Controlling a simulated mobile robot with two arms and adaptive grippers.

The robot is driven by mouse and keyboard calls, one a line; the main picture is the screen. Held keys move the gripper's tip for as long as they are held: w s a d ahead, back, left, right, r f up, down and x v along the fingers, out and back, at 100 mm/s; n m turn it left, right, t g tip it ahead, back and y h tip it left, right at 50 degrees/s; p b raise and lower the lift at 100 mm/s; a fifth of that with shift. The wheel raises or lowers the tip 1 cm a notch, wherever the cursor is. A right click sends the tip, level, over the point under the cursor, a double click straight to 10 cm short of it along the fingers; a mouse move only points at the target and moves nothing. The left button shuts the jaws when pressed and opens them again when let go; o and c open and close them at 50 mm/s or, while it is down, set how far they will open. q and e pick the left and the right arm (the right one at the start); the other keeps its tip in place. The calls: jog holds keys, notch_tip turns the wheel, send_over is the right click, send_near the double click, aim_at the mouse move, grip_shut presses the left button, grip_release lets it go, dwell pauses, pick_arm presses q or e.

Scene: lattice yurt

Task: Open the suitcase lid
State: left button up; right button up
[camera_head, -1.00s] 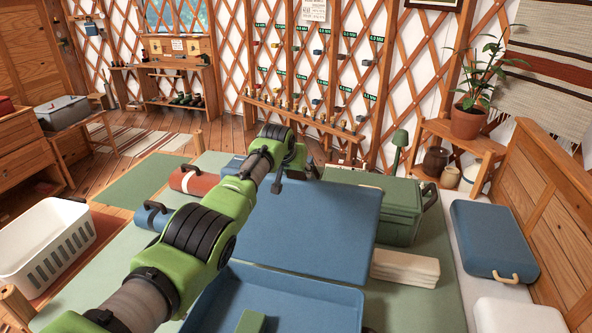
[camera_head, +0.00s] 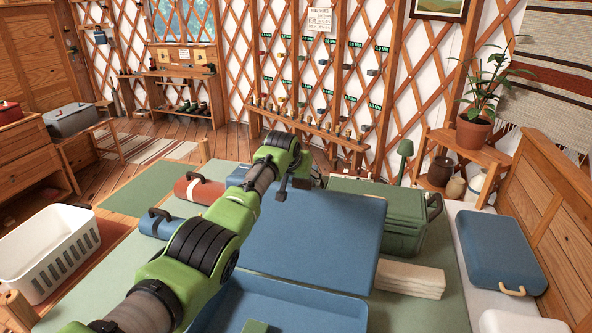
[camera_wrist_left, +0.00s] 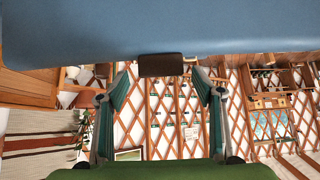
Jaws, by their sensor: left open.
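The blue suitcase stands open on the green bed cover. Its lid (camera_head: 325,235) is raised behind the shallow blue base (camera_head: 290,305), showing its broad flat side. My left gripper (camera_head: 298,177) is at the lid's far upper edge, partly hidden behind my own arm. In the left wrist view the gripper (camera_wrist_left: 162,100) is open, with its fingers apart and nothing between them. The lid's blue surface (camera_wrist_left: 90,35) fills the top of that view, with a dark handle or latch (camera_wrist_left: 160,65) on its edge. I cannot tell whether the fingers touch it. My right gripper is not seen.
A green chest (camera_head: 375,215) stands right of the lid, with folded white cloth (camera_head: 410,278) in front. A closed blue case (camera_head: 500,250) lies farther right. Blue (camera_head: 160,224) and rust-red rolls (camera_head: 200,190) lie left. A white basket (camera_head: 50,250) stands at far left.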

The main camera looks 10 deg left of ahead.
pick_arm(q)
jog(key=shift+v, duration=0.9)
jog(key=v, duration=0.9)
jog(key=shift+s+r, duration=0.25)
jog(key=shift+r, duration=0.05)
